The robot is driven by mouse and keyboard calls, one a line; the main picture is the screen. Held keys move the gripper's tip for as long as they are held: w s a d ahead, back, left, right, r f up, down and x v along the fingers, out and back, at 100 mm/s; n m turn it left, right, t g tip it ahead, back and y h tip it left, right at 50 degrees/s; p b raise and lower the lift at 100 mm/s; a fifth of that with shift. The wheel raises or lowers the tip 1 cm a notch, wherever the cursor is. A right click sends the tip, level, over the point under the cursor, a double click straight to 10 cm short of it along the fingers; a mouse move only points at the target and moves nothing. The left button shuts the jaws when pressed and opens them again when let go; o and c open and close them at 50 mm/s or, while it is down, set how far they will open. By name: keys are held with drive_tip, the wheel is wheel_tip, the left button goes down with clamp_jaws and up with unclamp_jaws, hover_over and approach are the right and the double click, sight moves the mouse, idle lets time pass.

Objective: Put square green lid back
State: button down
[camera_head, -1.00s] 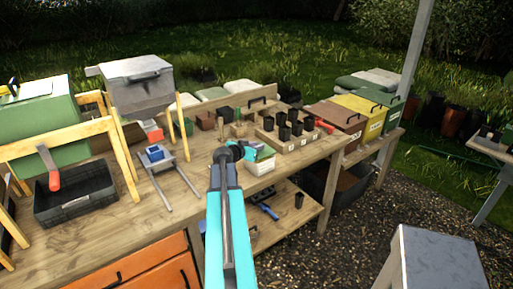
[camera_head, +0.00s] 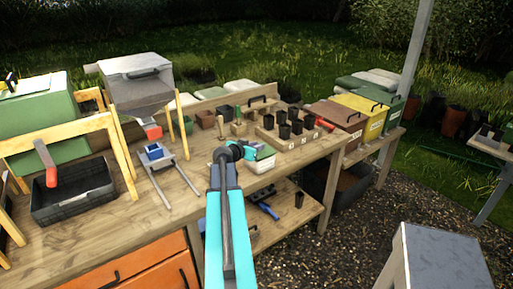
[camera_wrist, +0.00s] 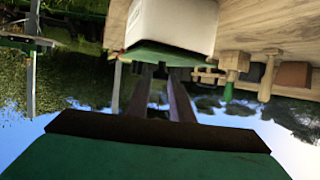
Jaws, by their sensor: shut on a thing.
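A white box (camera_head: 263,164) stands at the front edge of the wooden workbench (camera_head: 160,225). It also shows in the upside-down wrist view (camera_wrist: 172,22). The green lid (camera_wrist: 165,55) shows edge-on in the wrist view, against the top side of the white box. My gripper (camera_wrist: 163,72) is shut on the green lid. In the head view my gripper (camera_head: 255,148) is above the white box, and my arm hides part of the box and lid. I cannot tell whether the lid is fully seated or slightly raised.
A wooden dibber (camera_head: 221,131) stands left of my gripper. A black tray (camera_head: 73,198) and a metal stand (camera_head: 155,157) are further left. A lower shelf (camera_head: 285,220) lies below the front edge.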

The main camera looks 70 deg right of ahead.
drive_tip(key=c, duration=1.6)
unclamp_jaws()
drive_tip(key=shift+o, duration=0.2)
drive_tip(key=shift+r+p, duration=0.45)
drive_tip(key=shift+p, duration=0.3)
drive_tip(key=shift+r+p, duration=0.35)
drive_tip(key=shift+p, duration=0.3)
drive_tip(key=shift+w+a+f+b, duration=0.1)
drive_tip(key=shift+a+b, duration=0.4)
drive_tip(key=shift+w+a+r+b, duration=0.1)
drive_tip(key=shift+a+r+b, duration=0.2)
drive_tip(key=shift+a, duration=0.4)
drive_tip(key=b+v, duration=0.3)
drive_tip(key=v, duration=0.6)
drive_tip(key=shift+a+r+b, duration=0.15)
drive_tip(key=shift+a+b, duration=0.1)
drive_tip(key=shift+b, duration=0.1)
